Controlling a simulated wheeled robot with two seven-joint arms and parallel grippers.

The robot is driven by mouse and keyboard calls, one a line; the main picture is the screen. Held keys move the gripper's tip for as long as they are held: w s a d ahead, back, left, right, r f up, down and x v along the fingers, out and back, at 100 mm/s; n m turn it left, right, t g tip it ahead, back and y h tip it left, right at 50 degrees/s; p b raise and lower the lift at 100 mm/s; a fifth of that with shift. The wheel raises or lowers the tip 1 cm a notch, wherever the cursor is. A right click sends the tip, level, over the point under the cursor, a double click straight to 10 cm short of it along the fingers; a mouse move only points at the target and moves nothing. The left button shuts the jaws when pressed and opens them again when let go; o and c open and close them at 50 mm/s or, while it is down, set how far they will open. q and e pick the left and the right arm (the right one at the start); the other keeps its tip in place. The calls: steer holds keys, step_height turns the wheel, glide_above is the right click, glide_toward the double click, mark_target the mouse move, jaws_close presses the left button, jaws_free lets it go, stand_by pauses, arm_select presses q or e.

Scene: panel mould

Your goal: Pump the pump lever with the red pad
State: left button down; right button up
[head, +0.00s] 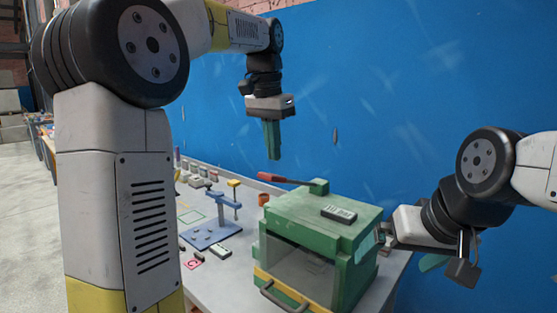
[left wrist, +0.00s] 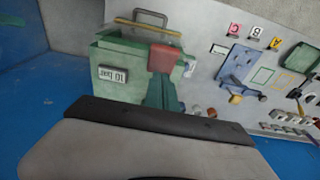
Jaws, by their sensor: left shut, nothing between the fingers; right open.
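My left gripper (head: 273,155) has green fingers, pressed together and pointing down, empty. In the head view its tips appear just above the pad with a small gap; depth is hard to judge.
The green box has a clear front, a yellow edge and a grey handle (head: 283,298). A label (head: 339,214) reads 10 bar in the wrist view. A blue clamp fixture (head: 212,235) and several small items stand left of it. A blue wall (head: 400,80) is behind.

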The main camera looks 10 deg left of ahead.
arm_select(q)
steer(key=shift+s+a+f, duration=0.15)
steer(key=shift+s+f, duration=0.05)
steer(key=shift+f, duration=0.45)
steer(key=shift+s+a+f, duration=0.1)
steer(key=shift+s+f, duration=0.1)
steer(key=shift+f, duration=0.4)
steer(key=s+a+f+t+h, duration=0.1)
steer(key=s+a+f+t, duration=0.1)
steer(key=f, duration=0.9)
steer(key=shift+s, duration=0.7)
arm_select(e)
steer(key=shift+s, duration=0.15)
arm_select(q)
steer(key=shift+a+f, duration=0.1)
steer(key=v, duration=1.4)
steer(key=shift+a+r+h, duration=0.2)
steer(key=shift+r+h, duration=0.1)
steer(key=shift+r, duration=0.05)
arm_select(e)
steer(key=shift+a, duration=0.35)
arm_select(q)
steer(key=shift+w, duration=0.1)
